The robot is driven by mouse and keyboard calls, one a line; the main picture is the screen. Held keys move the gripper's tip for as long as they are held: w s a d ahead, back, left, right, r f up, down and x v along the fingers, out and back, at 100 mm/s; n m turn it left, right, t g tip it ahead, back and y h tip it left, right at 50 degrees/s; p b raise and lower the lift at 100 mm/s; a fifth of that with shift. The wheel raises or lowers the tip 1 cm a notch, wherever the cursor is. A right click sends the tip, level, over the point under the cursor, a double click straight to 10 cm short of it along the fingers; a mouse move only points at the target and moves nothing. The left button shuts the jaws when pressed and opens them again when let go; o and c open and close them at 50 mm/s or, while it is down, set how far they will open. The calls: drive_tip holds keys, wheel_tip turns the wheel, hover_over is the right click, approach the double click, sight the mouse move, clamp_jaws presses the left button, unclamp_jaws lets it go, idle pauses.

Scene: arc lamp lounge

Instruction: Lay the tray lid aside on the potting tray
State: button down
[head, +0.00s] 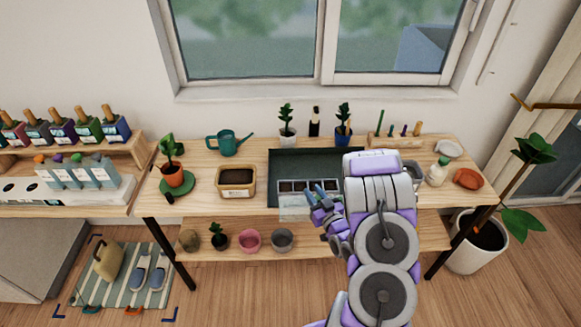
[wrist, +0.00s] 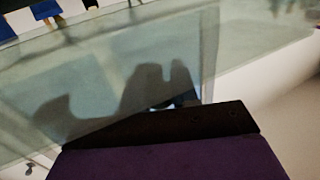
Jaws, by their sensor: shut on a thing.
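The tray lid is a clear, pale pane; its see-through sheet (wrist: 130,75) fills much of the wrist view, with the dark shadow of my gripper on it. In the head view my gripper (head: 320,197) is at the front of the small seed tray (head: 295,185), which has dark cells. My gripper is shut on the lid; in the wrist view its dark finger edge (wrist: 165,128) lies against the pane. The dark green potting tray (head: 300,160) lies flat on the bench behind. My arm hides its right part.
Several pots stand on the lower shelf. The potting tray's back left area looks clear.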

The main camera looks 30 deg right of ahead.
drive_tip(key=shift+s+a, duration=0.1)
drive_tip(key=shift+a, duration=0.1)
drive_tip(key=w+a+r+n+y, duration=0.1)
drive_tip(key=w+a+r, duration=0.2)
drive_tip(key=w, duration=0.3)
drive_tip(key=w+a+r+n+y, duration=0.1)
drive_tip(key=w+a+r, duration=0.15)
drive_tip(key=w, duration=0.35)
drive_tip(key=w+a+r, duration=1.1)
drive_tip(key=a+r, duration=0.3)
drive_tip(key=r, duration=0.1)
drive_tip(key=a+r, duration=0.8)
drive_tip(key=a, duration=0.2)
drive_tip(key=s+f+m+h, duration=0.2)
drive_tip(key=s+m+h, duration=0.1)
drive_tip(key=s, duration=0.6)
drive_tip(key=shift+s+d+f+m+g+h, duration=0.15)
drive_tip(key=shift+s+f+m+g+h, duration=0.15)
drive_tip(key=shift+h, duration=0.4)
